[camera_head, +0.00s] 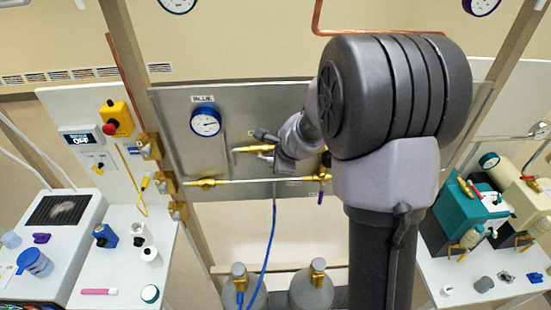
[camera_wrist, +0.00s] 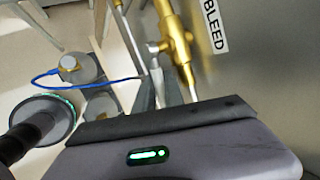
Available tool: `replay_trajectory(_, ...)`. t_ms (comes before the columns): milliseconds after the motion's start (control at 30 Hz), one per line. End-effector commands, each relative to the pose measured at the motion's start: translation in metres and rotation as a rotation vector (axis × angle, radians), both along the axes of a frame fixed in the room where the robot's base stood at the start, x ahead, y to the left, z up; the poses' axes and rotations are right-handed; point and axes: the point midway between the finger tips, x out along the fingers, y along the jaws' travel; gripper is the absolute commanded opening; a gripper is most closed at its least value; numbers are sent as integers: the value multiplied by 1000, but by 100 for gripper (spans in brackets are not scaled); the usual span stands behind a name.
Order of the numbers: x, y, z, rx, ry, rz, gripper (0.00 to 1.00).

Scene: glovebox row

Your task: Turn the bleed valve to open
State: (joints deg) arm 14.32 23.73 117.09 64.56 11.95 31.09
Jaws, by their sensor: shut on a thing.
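The bleed valve (camera_wrist: 178,42) is a brass fitting on the grey panel, beside a label reading BLEED (camera_wrist: 212,25). It also shows in the head view (camera_head: 258,149), partly behind my gripper. A silver lever (camera_wrist: 156,70) comes off the valve's side. My gripper (camera_wrist: 158,92) is shut on this lever, its dark fingers on either side of it. My arm hides the panel to the right. The lever's exact angle is hard to tell.
Grey cylinders (camera_head: 311,288) with a blue hose (camera_head: 269,245) stand underneath. Cluttered benches lie at left and right, including a teal pump (camera_head: 470,210).

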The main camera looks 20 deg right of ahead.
Motion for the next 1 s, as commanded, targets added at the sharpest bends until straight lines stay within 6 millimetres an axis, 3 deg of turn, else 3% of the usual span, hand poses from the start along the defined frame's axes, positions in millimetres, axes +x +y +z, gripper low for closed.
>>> replay_trajectory(267,1,0,1,0,-2,1,0)
replay_trajectory(300,1,0,1,0,-2,1,19)
replay_trajectory(400,1,0,1,0,-2,0,35)
replay_trajectory(867,1,0,2,0,-4,0,35)
replay_trajectory(1000,2,-1,-7,55,-24,-2,35)
